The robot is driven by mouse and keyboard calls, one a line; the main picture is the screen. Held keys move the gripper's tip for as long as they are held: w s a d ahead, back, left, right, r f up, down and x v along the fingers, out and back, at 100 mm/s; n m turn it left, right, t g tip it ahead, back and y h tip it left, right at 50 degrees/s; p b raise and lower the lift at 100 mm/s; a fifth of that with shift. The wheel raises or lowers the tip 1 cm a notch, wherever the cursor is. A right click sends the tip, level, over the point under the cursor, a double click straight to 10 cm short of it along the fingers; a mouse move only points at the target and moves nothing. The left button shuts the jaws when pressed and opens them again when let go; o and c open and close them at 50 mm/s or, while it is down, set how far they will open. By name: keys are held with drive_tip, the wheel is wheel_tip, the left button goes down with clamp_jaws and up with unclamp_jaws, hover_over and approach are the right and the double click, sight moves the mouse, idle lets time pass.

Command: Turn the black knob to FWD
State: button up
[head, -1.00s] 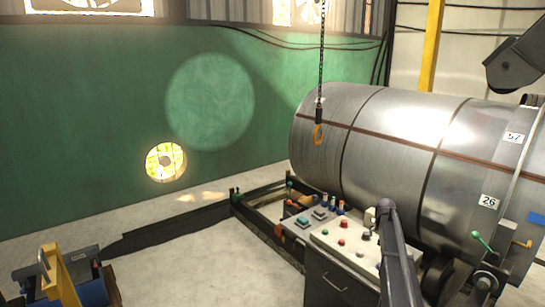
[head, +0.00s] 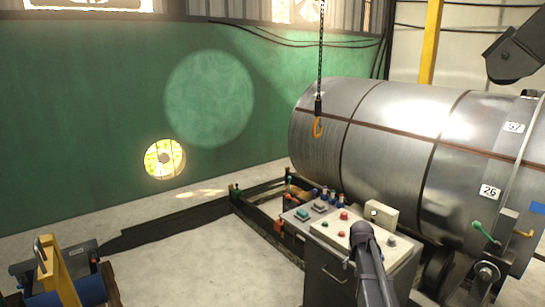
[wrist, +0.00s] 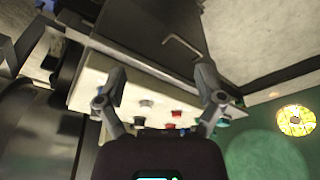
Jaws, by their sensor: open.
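The control panel (head: 318,243) stands in front of the large drum, with red and green buttons and grey or dark knobs on its sloping pale top. In the wrist view, a dark grey knob (wrist: 146,104) shows between my fingers and beyond them. I cannot tell surely whether it is the black knob, and neither its pointer nor any FWD label is readable. My gripper (wrist: 161,82) is open and empty, its fingers spread over the panel, apart from the knobs. In the head view my arm covers part of the panel top and hides the fingers.
A large steel drum (head: 395,140) lies behind the panel. A hook (head: 317,127) hangs on a chain in front of it. A pale box (head: 382,213) stands at the panel's back. A yellow-framed machine (head: 58,275) is at lower left. The floor between is clear.

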drive_tip(key=s+a+f+b, duration=0.1)
drive_tip(key=s+a, duration=0.3)
drive_tip(key=s, duration=0.4)
drive_tip(key=s+a+f+n+g+b, duration=0.1)
drive_tip(key=s+a+f+b, duration=0.1)
drive_tip(key=s, duration=0.6)
drive_tip(key=s+a+f+n+g+b, duration=0.1)
drive_tip(key=s+a+f, duration=0.2)
drive_tip(key=s+a, duration=0.3)
drive_tip(key=s, duration=0.3)
drive_tip(key=shift+a+y+b, duration=0.3)
drive_tip(key=shift+y+b, duration=0.1)
